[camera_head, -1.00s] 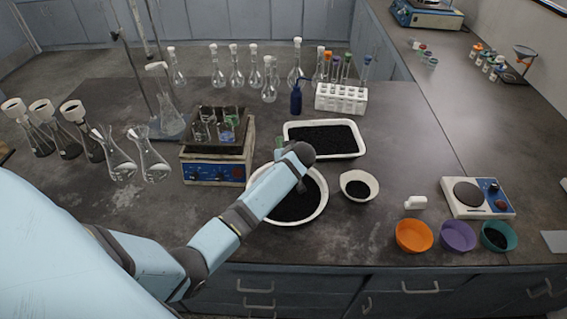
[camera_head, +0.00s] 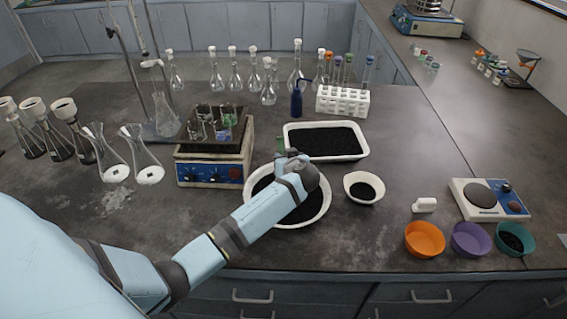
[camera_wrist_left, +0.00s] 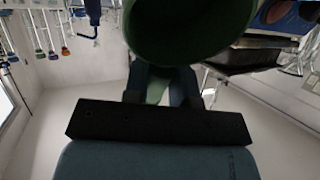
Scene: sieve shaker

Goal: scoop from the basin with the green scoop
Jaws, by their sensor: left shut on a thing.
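The basin (camera_head: 254,203) is a round white bowl of black grains at the middle front of the bench. My left arm reaches over it, and its wrist hides part of the basin. My left gripper (camera_head: 288,156) is above the basin's far side and mostly hidden behind the wrist. In the left wrist view the gripper (camera_wrist_left: 160,88) is shut on the green scoop (camera_wrist_left: 180,30), whose round cup fills the top middle. A small bit of green shows at the hand in the head view. The scoop's contents are not visible. My right gripper is not in view.
A white tray of black grains (camera_head: 360,156) lies behind the basin and a small white bowl (camera_head: 350,180) to its right. A shaker with beakers (camera_head: 208,174) stands left. Orange (camera_head: 424,240), purple (camera_head: 470,240) and teal (camera_head: 512,238) bowls and a scale (camera_head: 490,200) are right.

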